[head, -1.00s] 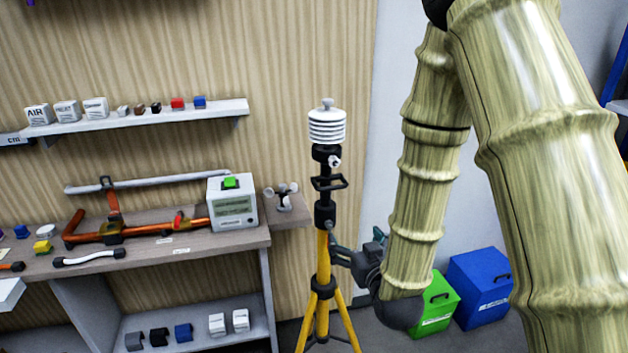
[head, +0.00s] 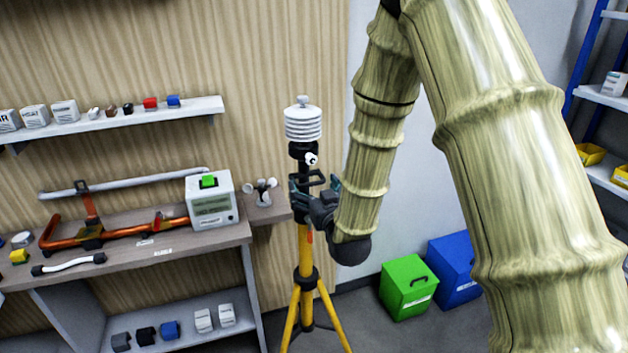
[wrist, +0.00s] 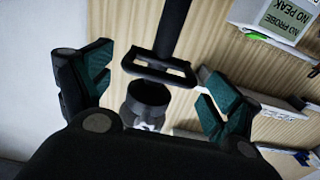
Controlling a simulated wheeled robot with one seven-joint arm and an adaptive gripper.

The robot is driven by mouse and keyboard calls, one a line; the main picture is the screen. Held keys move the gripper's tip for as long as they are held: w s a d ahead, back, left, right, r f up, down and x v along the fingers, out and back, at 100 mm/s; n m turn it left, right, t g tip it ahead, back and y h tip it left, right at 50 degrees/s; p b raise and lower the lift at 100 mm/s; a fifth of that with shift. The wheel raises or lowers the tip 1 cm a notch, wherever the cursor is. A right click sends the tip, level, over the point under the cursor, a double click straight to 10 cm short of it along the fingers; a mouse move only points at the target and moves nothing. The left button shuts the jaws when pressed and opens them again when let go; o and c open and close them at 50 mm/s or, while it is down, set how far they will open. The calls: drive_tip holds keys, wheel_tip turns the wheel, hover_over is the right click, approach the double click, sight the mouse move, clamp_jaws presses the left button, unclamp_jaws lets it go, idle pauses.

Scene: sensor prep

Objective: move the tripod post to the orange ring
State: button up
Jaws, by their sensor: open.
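The tripod post (head: 305,245) stands upright on yellow legs in the head view. Its upper part is black, with a bracket-like handle and a white louvred shield (head: 303,124) on top. My gripper (head: 314,188) is open beside the black upper part, at about handle height. In the wrist view my open gripper (wrist: 160,92) has one teal-padded finger on each side of the black handle (wrist: 160,70), with a gap to each. I cannot tell how deep the handle sits between the fingers. I cannot make out an orange ring.
A workbench (head: 120,262) with orange pipework and a white meter (head: 211,201) stands to the left. A small anemometer (head: 262,192) is close to the post. Green (head: 408,287) and blue (head: 455,268) boxes sit on the floor at right. A blue-framed rack (head: 590,90) is far right.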

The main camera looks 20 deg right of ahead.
drive_tip(key=shift+w, duration=0.9)
